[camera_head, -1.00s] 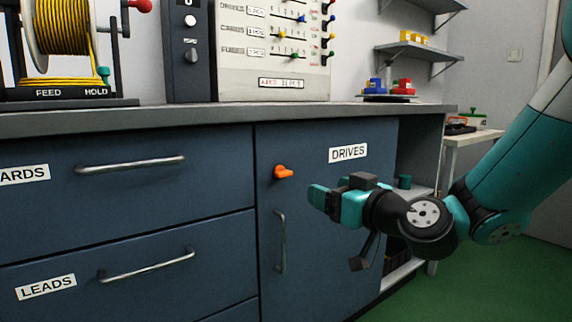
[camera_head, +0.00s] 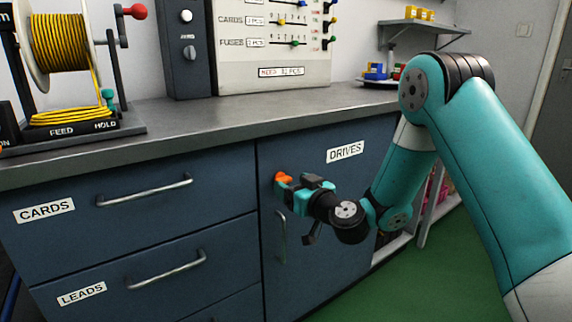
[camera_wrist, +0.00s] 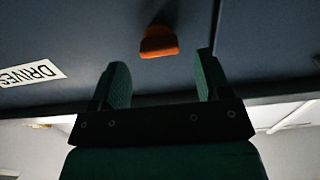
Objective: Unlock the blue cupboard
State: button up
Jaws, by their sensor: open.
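The blue cupboard (camera_head: 345,195) labelled DRIVES is closed, right of the drawers. Its orange latch knob (camera_head: 283,178) sits near the door's upper left edge, above a vertical metal handle (camera_head: 280,237). My gripper (camera_head: 287,182) is at the knob in the head view and hides part of it. In the wrist view, my gripper (camera_wrist: 160,82) has its two teal fingers apart, with nothing between them. The knob (camera_wrist: 158,42) lies just beyond the fingertips, roughly midway between them. The DRIVES label (camera_wrist: 30,73) shows at left there.
The grey worktop (camera_head: 230,118) runs above the cupboard, holding a yellow cable reel (camera_head: 60,45) and a panel with sliders (camera_head: 275,40). Drawers marked CARDS (camera_head: 130,205) and LEADS (camera_head: 150,270) have protruding handles. Green floor (camera_head: 420,285) is open at right.

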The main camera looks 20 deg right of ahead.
aim_at(286, 181)
jog(key=p+x, duration=0.1)
jog(key=x, duration=0.2)
jog(key=shift+s+r+p, duration=0.1)
jog(key=shift+p, duration=0.3)
jog(key=shift+w+a, duration=0.1)
jog(key=shift+w, duration=0.15)
jog(key=c, duration=0.9)
